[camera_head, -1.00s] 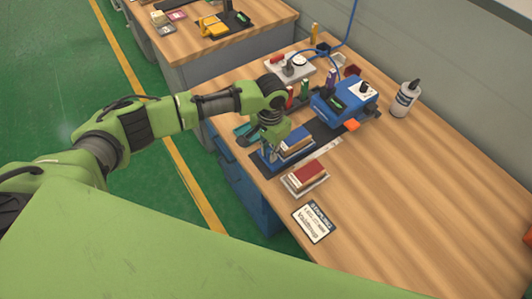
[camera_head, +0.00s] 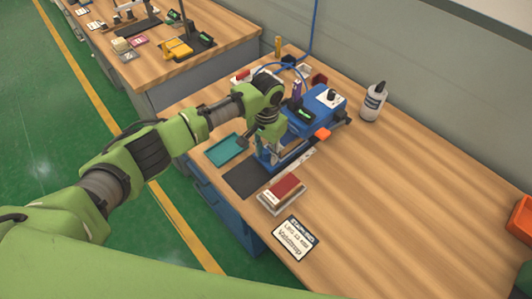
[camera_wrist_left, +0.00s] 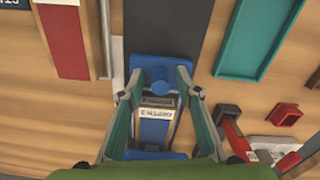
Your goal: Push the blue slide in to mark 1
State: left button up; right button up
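The blue slide (camera_wrist_left: 164,66) shows in the wrist view as a blue end plate with a round knob, with a blue block with a pale label (camera_wrist_left: 155,130) behind it. In the head view the slide's blue end (camera_head: 264,157) stands on a dark strip before the blue machine (camera_head: 317,107). A pale marked scale (camera_head: 300,158) lies beside it; its numbers are unreadable. My left gripper (camera_wrist_left: 158,80) is around the knob, one finger on each side, apart from each other. In the head view the left gripper (camera_head: 268,147) partly hides the slide. My right gripper is out of view.
A red block on a pale base (camera_head: 283,192) and a printed card (camera_head: 295,238) lie in front. A teal tray (camera_head: 226,150) lies left of the slide. A white bottle (camera_head: 374,102) stands right. The table's right side is mostly bare.

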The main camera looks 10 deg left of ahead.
pick_arm(q)
jog(key=shift+r, duration=0.15)
notch_tip(320, 180, up, 12)
dwell(0.5)
dwell(0.4)
